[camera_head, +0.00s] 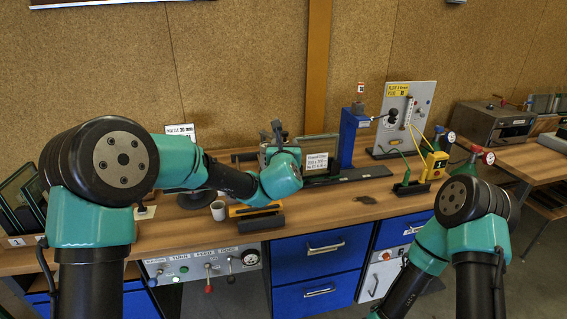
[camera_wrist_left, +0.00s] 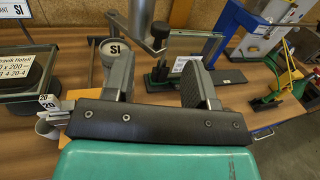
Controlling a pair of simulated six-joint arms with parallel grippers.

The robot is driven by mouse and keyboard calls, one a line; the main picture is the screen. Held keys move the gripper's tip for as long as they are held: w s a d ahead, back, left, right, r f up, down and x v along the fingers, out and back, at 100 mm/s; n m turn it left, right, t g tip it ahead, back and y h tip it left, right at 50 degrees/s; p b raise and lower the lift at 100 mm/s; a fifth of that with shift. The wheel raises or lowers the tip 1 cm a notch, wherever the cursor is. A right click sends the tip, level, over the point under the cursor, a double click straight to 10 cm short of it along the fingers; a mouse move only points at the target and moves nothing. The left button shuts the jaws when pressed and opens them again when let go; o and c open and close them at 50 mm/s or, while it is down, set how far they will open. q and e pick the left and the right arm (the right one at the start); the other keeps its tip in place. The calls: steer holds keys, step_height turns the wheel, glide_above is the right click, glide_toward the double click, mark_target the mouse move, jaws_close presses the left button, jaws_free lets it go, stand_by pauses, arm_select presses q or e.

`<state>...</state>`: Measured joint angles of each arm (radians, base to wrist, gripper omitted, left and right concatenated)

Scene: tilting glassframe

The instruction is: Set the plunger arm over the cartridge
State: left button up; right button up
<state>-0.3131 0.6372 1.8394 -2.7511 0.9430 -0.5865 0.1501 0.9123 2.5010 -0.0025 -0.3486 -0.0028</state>
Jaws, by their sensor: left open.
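My left gripper (camera_head: 277,133) reaches over the middle of the bench. In the left wrist view its two dark fingers (camera_wrist_left: 160,80) are wide apart with nothing held between them. A grey metal post with a rounded knob (camera_wrist_left: 160,32) stands just beyond the fingers; it may be the plunger arm, but I cannot be sure. My right gripper is outside both views.
A blue post (camera_head: 350,138) stands to the right of my left gripper. A white cup (camera_head: 218,210) is near the front edge. Bare wood lies at the front right (camera_head: 345,212).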

arm_select(q)
steer(key=s, duration=1)
steer(key=shift+s, duration=0.2)
steer(key=shift+c, duration=0.5)
